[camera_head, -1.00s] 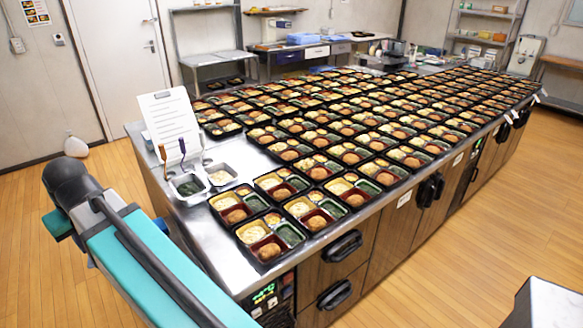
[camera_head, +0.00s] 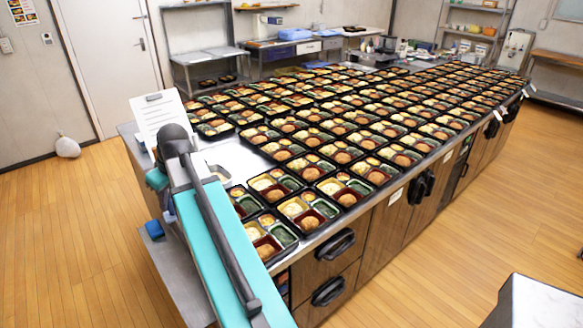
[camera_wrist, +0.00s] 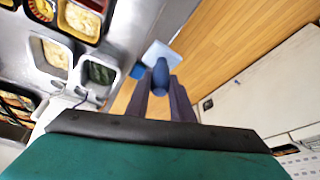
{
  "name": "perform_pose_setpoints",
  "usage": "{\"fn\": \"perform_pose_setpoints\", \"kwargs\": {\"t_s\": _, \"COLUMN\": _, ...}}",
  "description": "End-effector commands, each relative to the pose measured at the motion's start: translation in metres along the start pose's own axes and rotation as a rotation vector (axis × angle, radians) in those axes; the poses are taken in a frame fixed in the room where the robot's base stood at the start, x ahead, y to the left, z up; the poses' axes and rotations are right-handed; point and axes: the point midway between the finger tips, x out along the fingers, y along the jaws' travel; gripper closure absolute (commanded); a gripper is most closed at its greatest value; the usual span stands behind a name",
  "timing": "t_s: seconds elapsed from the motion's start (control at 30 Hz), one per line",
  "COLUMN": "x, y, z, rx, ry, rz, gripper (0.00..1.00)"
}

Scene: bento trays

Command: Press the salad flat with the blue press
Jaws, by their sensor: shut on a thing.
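In the wrist view my gripper (camera_wrist: 164,92) is shut on the blue handle of the press (camera_wrist: 161,77). A pale blue flat plate shows beyond the handle, over the wood floor just off the counter's edge. In the head view my arm hides the gripper; a small blue piece (camera_head: 155,229) low beside the counter may be the press. A steel tin of dark green food (camera_wrist: 101,72) and a tin of pale food (camera_wrist: 54,53) stand on the counter in the wrist view. I cannot tell which food is the salad.
The steel counter (camera_head: 225,158) carries many filled black bento trays (camera_head: 306,211) in rows. A white sheet (camera_head: 155,112) stands at its left end. Bare steel lies between the sheet and the trays. Open wood floor (camera_head: 85,240) is at left.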

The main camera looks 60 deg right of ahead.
Motion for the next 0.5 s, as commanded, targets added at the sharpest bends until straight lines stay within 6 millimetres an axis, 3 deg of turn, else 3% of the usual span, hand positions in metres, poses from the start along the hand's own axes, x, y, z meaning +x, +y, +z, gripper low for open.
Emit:
{"fn": "perform_pose_setpoints", "kwargs": {"t_s": 0.1, "x": -0.007, "y": 0.035, "z": 0.011, "rx": -0.002, "ry": 0.000, "rz": -0.001, "gripper": 1.00}}
{"fn": "perform_pose_setpoints", "kwargs": {"t_s": 0.5, "x": -0.026, "y": 0.137, "z": 0.063, "rx": -0.026, "ry": -0.001, "rz": -0.012, "gripper": 1.00}}
